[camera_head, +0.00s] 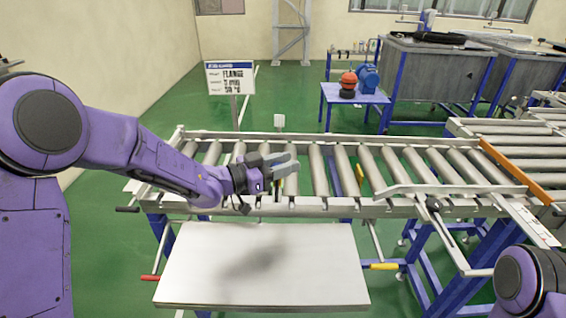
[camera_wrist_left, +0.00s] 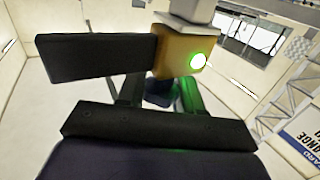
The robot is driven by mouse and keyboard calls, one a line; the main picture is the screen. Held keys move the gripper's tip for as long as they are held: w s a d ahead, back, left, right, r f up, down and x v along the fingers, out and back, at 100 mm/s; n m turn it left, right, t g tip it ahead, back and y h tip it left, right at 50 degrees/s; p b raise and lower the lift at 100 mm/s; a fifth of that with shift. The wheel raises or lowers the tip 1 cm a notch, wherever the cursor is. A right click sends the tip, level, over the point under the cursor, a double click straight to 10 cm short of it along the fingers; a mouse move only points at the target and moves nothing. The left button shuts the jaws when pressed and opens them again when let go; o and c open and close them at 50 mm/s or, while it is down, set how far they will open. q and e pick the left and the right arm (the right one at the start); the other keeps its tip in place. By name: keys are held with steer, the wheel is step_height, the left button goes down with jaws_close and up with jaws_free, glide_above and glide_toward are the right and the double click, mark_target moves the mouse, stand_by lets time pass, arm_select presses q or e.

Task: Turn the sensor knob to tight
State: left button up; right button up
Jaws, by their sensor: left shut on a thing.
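The sensor shows in the left wrist view as a yellow housing (camera_wrist_left: 178,62) with a round green light (camera_wrist_left: 198,61) lit on its face and a pale block (camera_wrist_left: 188,12) above it. A dark blue knob (camera_wrist_left: 160,93) sits low under the housing, between the fingers of my left gripper (camera_wrist_left: 160,100). The gripper is shut on the knob; the exact contact is partly hidden. My right gripper is out of view.
The roller conveyor (camera_head: 345,165) runs across the middle. A white panel (camera_head: 190,275) lies below its near side. A sign reading FLANGE (camera_head: 231,77) stands behind it. An orange bar (camera_head: 515,170) crosses at the right. A blue table (camera_head: 352,97) and grey tanks (camera_head: 430,75) stand behind.

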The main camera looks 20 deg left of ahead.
arm_select(q)
steer(key=shift+s+d+m+g+h+b, duration=0.1)
steer(key=shift+s+m+g+h+b, duration=0.2)
steer(key=shift+m+g+h+b, duration=1.4)
steer(key=shift+s+d+m+g+y+b, duration=0.2)
steer(key=shift+m+g+b, duration=0.4)
steer(key=shift+m+g, duration=2.55)
steer(key=shift+s+a+m+g+h+b, duration=0.1)
steer(key=shift+s+m+g+h+b, duration=0.55)
steer(key=shift+g, duration=3.1)
steer(key=shift+w+r+m+b, duration=0.1)
steer(key=shift+w+m+b, duration=0.25)
steer(key=shift+b, duration=0.2)
steer(key=o, duration=1)
steer(key=shift+d, duration=0.1)
steer(key=shift+c, duration=0.2)
